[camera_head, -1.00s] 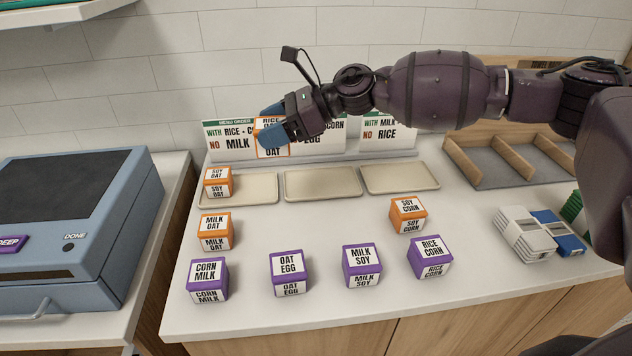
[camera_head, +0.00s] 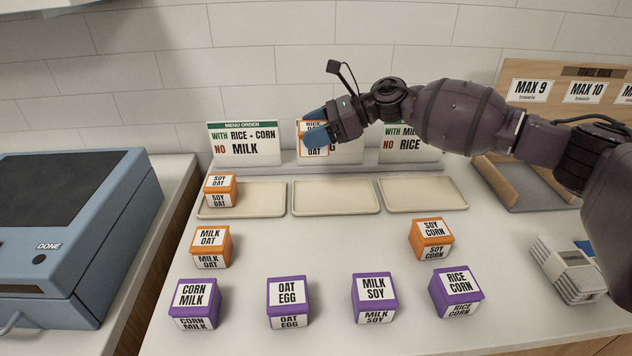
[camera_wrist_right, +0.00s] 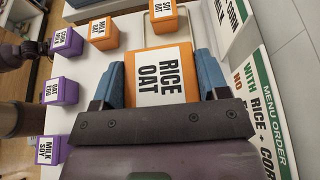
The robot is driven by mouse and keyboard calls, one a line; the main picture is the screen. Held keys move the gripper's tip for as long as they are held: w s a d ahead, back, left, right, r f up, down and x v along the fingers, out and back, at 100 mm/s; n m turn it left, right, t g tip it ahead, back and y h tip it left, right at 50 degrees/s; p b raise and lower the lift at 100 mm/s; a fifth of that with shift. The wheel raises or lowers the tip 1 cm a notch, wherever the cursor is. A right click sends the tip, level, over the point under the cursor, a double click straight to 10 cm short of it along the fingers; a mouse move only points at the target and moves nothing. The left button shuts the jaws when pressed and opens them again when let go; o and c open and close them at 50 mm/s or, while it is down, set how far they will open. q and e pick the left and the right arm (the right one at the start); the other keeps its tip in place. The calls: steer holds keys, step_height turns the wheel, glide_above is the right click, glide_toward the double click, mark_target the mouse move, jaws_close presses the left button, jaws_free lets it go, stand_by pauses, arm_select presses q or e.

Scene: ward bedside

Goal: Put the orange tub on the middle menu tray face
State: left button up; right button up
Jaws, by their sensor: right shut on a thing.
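My right gripper (camera_head: 317,130) is shut on an orange tub (camera_head: 309,126) labelled RICE OAT. It holds the tub raised in front of the middle menu card (camera_head: 345,152), hiding much of that card's text. In the right wrist view the tub (camera_wrist_right: 160,75) sits between the two blue fingers. The middle tray (camera_head: 335,198) is a shallow beige tray, empty, below the tub. Another orange tub, SOY OAT (camera_head: 220,190), stands on the left tray (camera_head: 265,200). Orange MILK OAT (camera_head: 210,247) and SOY CORN (camera_head: 431,239) tubs stand on the counter. My left gripper does not show.
The right tray (camera_head: 425,195) is empty. Several purple tubs stand along the front, including OAT EGG (camera_head: 288,297) and MILK SOY (camera_head: 374,295). A blue machine (camera_head: 75,230) is at left.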

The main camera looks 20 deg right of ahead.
step_height(320, 180, down, 13)
steer(key=shift+r+b, duration=0.15)
steer(key=shift+b, duration=0.45)
steer(key=o, duration=1)
steer(key=shift+f, duration=0.2)
steer(key=shift+r, duration=0.3)
steer(key=v, duration=1)
steer(key=shift+s+d+f, duration=0.1)
steer(key=shift+s+d, duration=0.05)
steer(key=shift+d, duration=0.2)
steer(key=shift+s+d+r, duration=0.15)
steer(key=shift+d+r, duration=0.15)
steer(key=shift+d, duration=0.25)
